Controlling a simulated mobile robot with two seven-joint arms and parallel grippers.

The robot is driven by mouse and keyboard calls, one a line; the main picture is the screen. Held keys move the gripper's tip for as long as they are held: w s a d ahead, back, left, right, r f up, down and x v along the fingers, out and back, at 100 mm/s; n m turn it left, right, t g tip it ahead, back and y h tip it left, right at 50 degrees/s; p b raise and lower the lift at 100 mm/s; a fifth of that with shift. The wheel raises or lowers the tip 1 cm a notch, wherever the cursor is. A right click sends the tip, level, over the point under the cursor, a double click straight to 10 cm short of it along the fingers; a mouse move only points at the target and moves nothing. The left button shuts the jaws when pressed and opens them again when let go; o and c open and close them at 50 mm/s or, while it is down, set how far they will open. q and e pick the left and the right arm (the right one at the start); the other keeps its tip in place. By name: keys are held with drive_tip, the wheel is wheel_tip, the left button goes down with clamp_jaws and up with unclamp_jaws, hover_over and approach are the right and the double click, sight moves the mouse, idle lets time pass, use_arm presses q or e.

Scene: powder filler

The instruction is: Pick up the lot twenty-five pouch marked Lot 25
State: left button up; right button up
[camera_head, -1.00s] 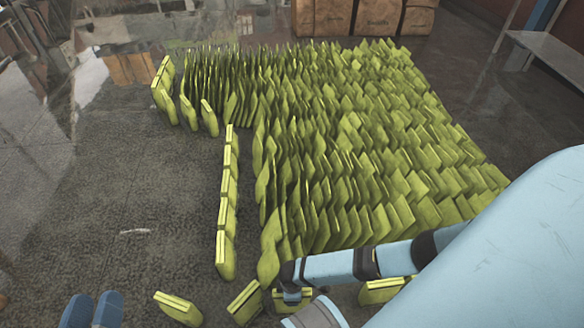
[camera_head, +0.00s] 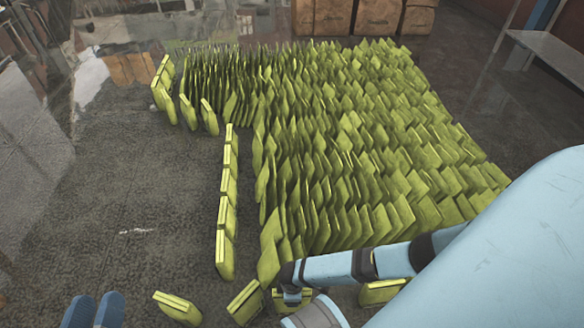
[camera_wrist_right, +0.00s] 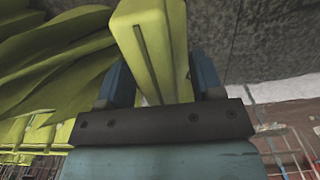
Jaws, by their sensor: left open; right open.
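Many yellow-green pouches (camera_head: 340,150) stand tightly packed on edge in a large block. No lot marking is legible on any of them, so I cannot tell which is Lot 25. My left gripper (camera_head: 92,311) shows two blue fingers apart at the bottom left edge, empty and clear of the pouches. My right arm reaches in from the right to the front of the block. In the right wrist view, one pouch (camera_wrist_right: 148,40) stands between the open fingers of my right gripper (camera_wrist_right: 162,75). Whether the fingers touch it is unclear.
A row of upright pouches (camera_head: 227,205) stands left of the block. Loose pouches stand at the front, including one at the lower left (camera_head: 177,307). Brown boxes (camera_head: 375,16) are at the back and a grey bench (camera_head: 550,52) at the right.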

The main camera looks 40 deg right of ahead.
clamp_jaws()
